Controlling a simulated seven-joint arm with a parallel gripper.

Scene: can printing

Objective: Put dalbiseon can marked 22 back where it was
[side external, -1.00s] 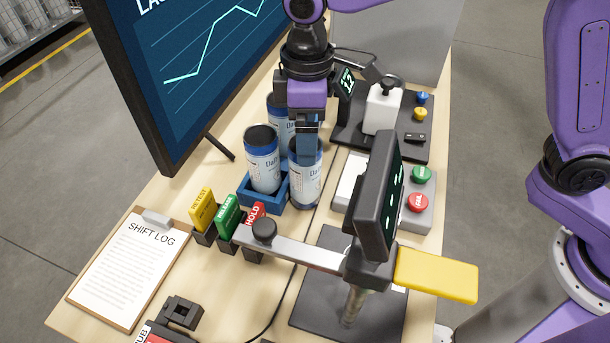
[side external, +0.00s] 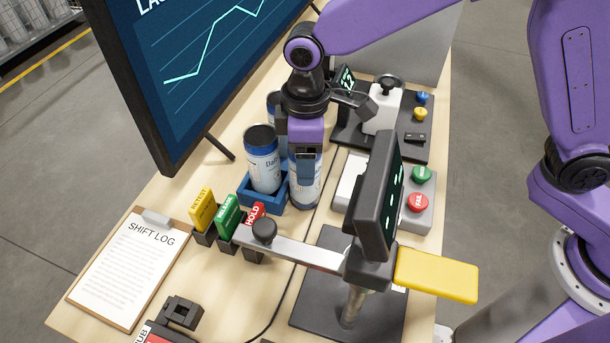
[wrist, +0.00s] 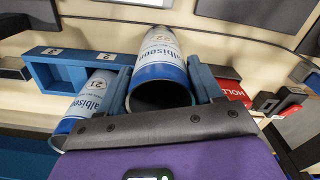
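The can marked 22 (wrist: 160,55) stands between the two blue fingers of my gripper (wrist: 163,78) in the wrist view, its dark open mouth toward me. In the side view, my gripper (side external: 306,170) has its fingers down around this white-and-blue can (side external: 304,192), which is upright at the right of the blue rack (side external: 262,199). The fingers lie close along both sides; whether they press on it I cannot tell. The can's top is hidden by my gripper in the side view. A can marked 21 (wrist: 95,92) is at the left in the wrist view.
Another can (side external: 262,160) stands in the rack. RETEST, green and HOLD cards (side external: 257,212) are in front of it. A display (side external: 375,195) on a stand with a bar is at right front, and a button box (side external: 420,195) lies behind it. A large screen (side external: 190,70) borders the left.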

